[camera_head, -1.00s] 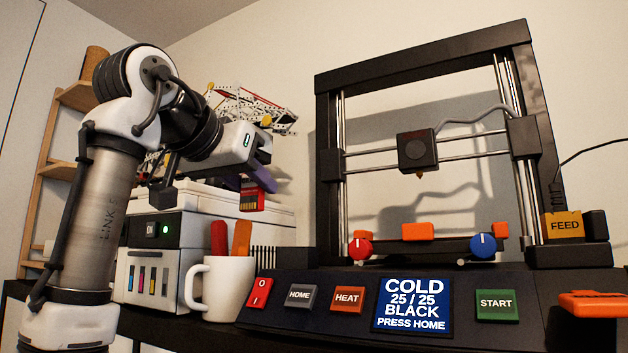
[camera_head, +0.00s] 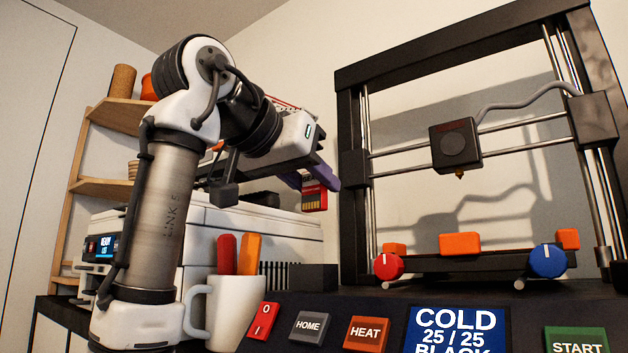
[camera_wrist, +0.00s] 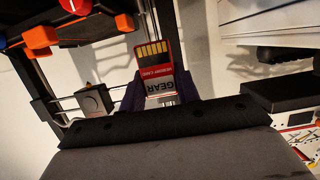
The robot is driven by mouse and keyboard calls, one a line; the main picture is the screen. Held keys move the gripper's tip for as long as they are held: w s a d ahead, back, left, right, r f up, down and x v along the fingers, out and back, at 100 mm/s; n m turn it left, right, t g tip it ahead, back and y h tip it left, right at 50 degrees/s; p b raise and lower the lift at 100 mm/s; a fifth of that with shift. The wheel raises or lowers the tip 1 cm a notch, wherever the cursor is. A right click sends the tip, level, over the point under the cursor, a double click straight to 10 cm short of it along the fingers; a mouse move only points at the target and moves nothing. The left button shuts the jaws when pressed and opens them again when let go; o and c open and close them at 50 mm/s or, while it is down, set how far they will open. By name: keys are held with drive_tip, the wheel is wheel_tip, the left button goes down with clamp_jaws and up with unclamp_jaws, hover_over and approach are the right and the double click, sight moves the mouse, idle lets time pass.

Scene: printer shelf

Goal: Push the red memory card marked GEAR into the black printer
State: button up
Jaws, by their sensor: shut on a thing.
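The red memory card (camera_wrist: 158,76) is in the wrist view, with GEAR on its label, upside down there, and gold contacts at its free end. My gripper (camera_wrist: 160,97) is shut on it, its purple fingers on both sides of the card. In the head view my gripper (camera_head: 318,182) holds the card (camera_head: 314,199) with its contacts pointing down, in the air left of the printer frame. The black printer (camera_head: 352,180) stands at the right, with its control panel (camera_head: 395,312) in front. I cannot make out a card slot on it.
A white mug (camera_head: 237,308) with red and orange sticks stands left of the panel. A white office printer (camera_head: 265,222) is behind my arm, with wooden shelves (camera_head: 112,115) further left. The print bed has orange blocks (camera_head: 460,243) and red and blue knobs.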

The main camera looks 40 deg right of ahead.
drive_tip(key=shift+a+f+b, duration=0.15)
drive_tip(key=shift+f+b, duration=0.25)
drive_tip(key=shift+f, duration=0.05)
drive_tip(key=shift+f+b, duration=1.95)
drive_tip(key=shift+f, duration=0.5)
drive_tip(key=shift+f+b, duration=1.1)
drive_tip(key=shift+f, duration=0.9)
drive_tip(key=o, duration=1.1)
drive_tip(key=shift+r, duration=0.1)
drive_tip(key=p+v, duration=0.1)
drive_tip(key=v, duration=1.2)
drive_tip(key=shift+s+a+p, duration=0.15)
drive_tip(key=shift+a+p, duration=0.2)
